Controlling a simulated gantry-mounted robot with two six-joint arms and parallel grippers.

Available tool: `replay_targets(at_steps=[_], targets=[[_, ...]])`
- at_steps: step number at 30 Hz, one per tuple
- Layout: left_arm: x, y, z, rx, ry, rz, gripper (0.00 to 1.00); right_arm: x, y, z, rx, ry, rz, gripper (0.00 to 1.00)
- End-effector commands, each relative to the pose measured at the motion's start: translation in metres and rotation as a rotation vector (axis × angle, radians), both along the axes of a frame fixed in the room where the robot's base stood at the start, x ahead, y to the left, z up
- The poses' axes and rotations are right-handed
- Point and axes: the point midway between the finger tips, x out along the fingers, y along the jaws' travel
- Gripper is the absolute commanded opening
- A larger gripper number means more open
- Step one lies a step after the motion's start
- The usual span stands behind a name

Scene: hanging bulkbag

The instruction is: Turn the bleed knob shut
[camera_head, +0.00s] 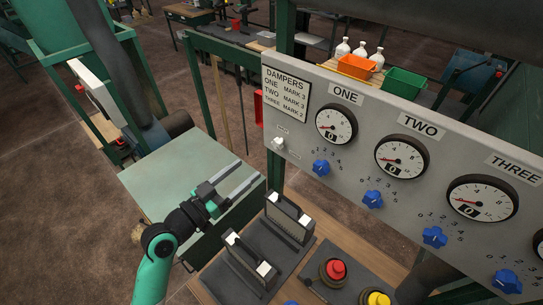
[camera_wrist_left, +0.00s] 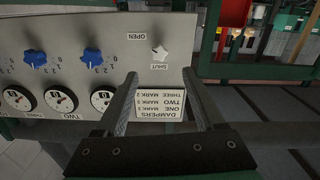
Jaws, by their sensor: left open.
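The bleed knob is a small white lobed knob (camera_head: 278,143) at the left end of the grey panel (camera_head: 330,165), below the DAMPERS card. It also shows in the left wrist view (camera_wrist_left: 160,53), between an OPEN label (camera_wrist_left: 135,36) and a SHUT label (camera_wrist_left: 159,67); which one it points to I cannot tell. My left gripper (camera_head: 249,173) is open and empty, in front of the panel and apart from the knob. In the left wrist view its two fingers (camera_wrist_left: 160,73) are spread, with the knob just beyond the tips. My right gripper is not in view.
Below stand two white-ended lever units (camera_head: 290,216), a red button (camera_head: 336,269) and a yellow button (camera_head: 378,299). A green cabinet top (camera_head: 165,185) lies left of the gripper.

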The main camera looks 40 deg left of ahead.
Motion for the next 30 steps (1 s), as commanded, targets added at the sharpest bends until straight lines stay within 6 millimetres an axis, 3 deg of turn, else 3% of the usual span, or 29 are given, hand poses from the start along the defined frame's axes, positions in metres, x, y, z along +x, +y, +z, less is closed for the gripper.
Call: replay_targets(at_steps=[5, 12, 18, 29, 30], targets=[[0.019, 0.0, 0.003, 0.001, -0.001, -0.003, 0.71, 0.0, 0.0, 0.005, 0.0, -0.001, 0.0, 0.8], [0.073, 0.003, 0.003, 0.002, -0.001, -0.004, 0.71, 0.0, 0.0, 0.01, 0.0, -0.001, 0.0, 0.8], [0.106, 0.006, 0.002, 0.001, -0.001, -0.003, 0.71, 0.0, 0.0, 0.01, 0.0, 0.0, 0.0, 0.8], [0.116, 0.006, 0.002, 0.001, -0.001, -0.002, 0.71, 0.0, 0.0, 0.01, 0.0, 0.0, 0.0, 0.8], [0.116, 0.006, 0.002, 0.001, -0.001, -0.002, 0.65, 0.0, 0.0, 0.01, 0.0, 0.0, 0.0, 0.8]])
